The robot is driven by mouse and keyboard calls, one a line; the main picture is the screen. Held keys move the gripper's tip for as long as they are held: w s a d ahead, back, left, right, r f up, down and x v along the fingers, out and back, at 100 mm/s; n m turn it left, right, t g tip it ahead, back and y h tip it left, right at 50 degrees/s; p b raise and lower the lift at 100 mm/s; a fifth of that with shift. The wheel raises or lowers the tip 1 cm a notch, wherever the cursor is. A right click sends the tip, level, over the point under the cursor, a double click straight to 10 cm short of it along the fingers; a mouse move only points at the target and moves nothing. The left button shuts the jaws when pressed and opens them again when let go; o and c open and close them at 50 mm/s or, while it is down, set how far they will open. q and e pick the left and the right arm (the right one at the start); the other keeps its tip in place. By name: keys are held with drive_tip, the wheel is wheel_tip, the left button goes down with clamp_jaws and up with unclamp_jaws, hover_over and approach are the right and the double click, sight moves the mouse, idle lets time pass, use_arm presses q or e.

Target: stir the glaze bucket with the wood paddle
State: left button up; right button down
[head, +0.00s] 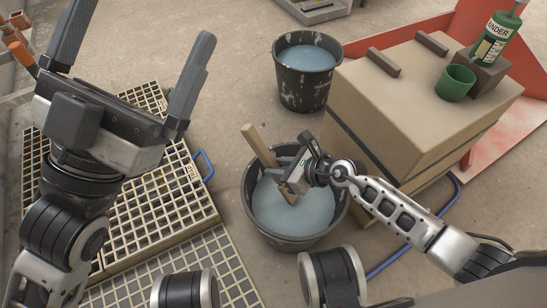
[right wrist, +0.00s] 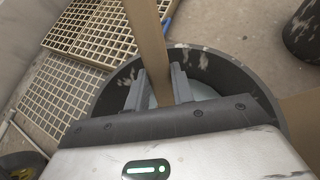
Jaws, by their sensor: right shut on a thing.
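The glaze bucket (head: 248,200) is black and holds pale blue glaze (head: 300,212). It stands on the floor at the middle of the head view. The wood paddle (head: 256,142) leans over this bucket, its upper end tilted to the left. My right gripper (head: 287,170) is shut on the paddle above the bucket; the hold also shows in the right wrist view, with the paddle (right wrist: 148,45) between the fingers. The paddle's lower end is hidden by the gripper or the glaze. My left gripper (head: 135,55) is at the upper left, open and empty, with its fingers spread wide.
A second black bucket (head: 303,90) with blue liquid stands behind. A tan box (head: 400,110) at the right carries a green cup (head: 455,83) and a green bottle labelled BINDER (head: 495,40). Grated platforms (head: 160,205) lie at the left. Bare floor shows between.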

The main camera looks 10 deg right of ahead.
drive_tip(key=shift+s+d+f, duration=0.45)
drive_tip(key=shift+d+f, duration=0.1)
drive_tip(key=shift+f, duration=0.6)
drive_tip(key=shift+s+d+f, duration=0.45)
drive_tip(key=shift+d+f, duration=0.05)
drive_tip(key=shift+f, duration=0.65)
drive_tip(key=shift+s+d+f, duration=0.45)
drive_tip(key=shift+d+f, duration=0.1)
drive_tip(key=shift+f, duration=0.6)
drive_tip(key=shift+w, duration=0.15)
